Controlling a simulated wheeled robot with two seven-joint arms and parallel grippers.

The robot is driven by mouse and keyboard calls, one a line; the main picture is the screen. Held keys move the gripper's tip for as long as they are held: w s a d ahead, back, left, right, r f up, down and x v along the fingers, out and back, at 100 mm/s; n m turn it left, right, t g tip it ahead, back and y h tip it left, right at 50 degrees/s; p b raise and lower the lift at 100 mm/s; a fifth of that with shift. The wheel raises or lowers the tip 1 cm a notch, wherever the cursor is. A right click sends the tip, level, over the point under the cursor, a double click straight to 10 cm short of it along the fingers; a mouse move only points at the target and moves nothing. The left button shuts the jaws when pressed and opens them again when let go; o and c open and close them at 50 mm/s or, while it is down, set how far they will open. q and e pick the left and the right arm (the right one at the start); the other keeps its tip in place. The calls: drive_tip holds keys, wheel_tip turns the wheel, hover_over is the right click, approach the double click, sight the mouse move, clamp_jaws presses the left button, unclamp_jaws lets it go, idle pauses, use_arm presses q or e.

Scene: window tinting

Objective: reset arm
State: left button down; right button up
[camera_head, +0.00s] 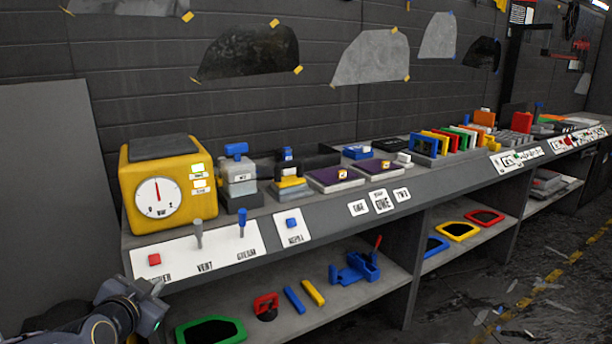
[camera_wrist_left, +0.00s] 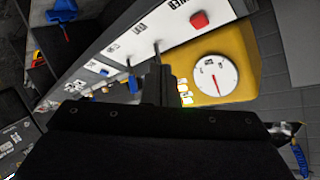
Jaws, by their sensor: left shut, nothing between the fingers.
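My left gripper (camera_head: 150,290) is at the lower left of the head view, in front of the left end of the long grey bench. It is shut and empty. In the left wrist view its closed dark fingers (camera_wrist_left: 155,82) point toward the bench's control panel. They appear apart from the panel, but the exact gap is hard to tell. The panel has a red button (camera_head: 154,260), a grey lever (camera_head: 198,234) and a blue-topped lever (camera_head: 241,223). A yellow gauge box (camera_head: 168,190) stands above it. My right gripper is not in view.
The lower shelf (camera_head: 335,295) holds a green-rimmed piece (camera_head: 210,332), a blue clamp-like tool (camera_head: 355,268) and small coloured bars. Several colourful items line the bench top (camera_head: 270,205). The dark floor (camera_head: 470,270) is littered with scraps.

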use_arm(q)
drive_tip(key=s+d+f+n+g+h, duration=0.2)
drive_tip(key=s+d+f+g, duration=0.15)
drive_tip(key=s, duration=0.55)
drive_tip(key=s+d+f+n+g+h, duration=0.1)
drive_tip(key=s+d+f+n+g, duration=0.2)
drive_tip(key=s, duration=0.5)
drive_tip(key=s+d+f+n+g+h, duration=0.2)
drive_tip(key=s+d, duration=0.2)
drive_tip(key=s, duration=0.5)
wheel_tip(320, 180, up, 15)
drive_tip(key=p, duration=1.4)
drive_tip(key=shift+s+d+p, duration=0.2)
drive_tip(key=shift+p, duration=0.1)
